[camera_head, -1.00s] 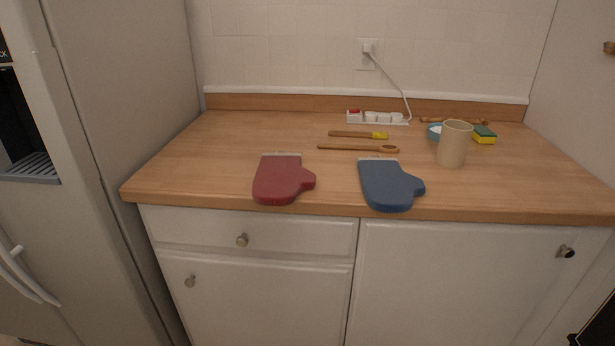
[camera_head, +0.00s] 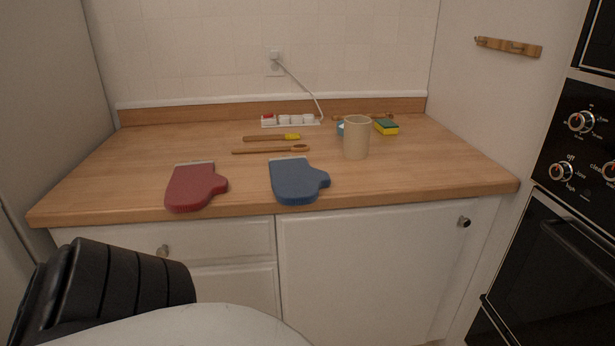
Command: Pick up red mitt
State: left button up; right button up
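The red mitt (camera_head: 193,187) lies flat on the wooden counter (camera_head: 420,178) near its front edge, left of centre, with its thumb pointing right. A blue mitt (camera_head: 296,181) lies to its right, a short gap apart. Part of my own arm, black and pale grey, fills the lower left of the view, in front of and below the counter. Neither gripper's fingers show in this view. Nothing covers the red mitt.
Behind the mitts lie a wooden spoon (camera_head: 270,149) and a yellow-tipped brush (camera_head: 272,138). A beige cup (camera_head: 356,137), a green and yellow sponge (camera_head: 386,127) and a power strip (camera_head: 291,120) stand farther back. A black wall oven (camera_head: 570,230) is at the right.

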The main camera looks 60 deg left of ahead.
aim_at(191, 186)
jog(key=z, duration=0.9)
jog(key=k, duration=1.15)
jog(key=u, duration=0.7)
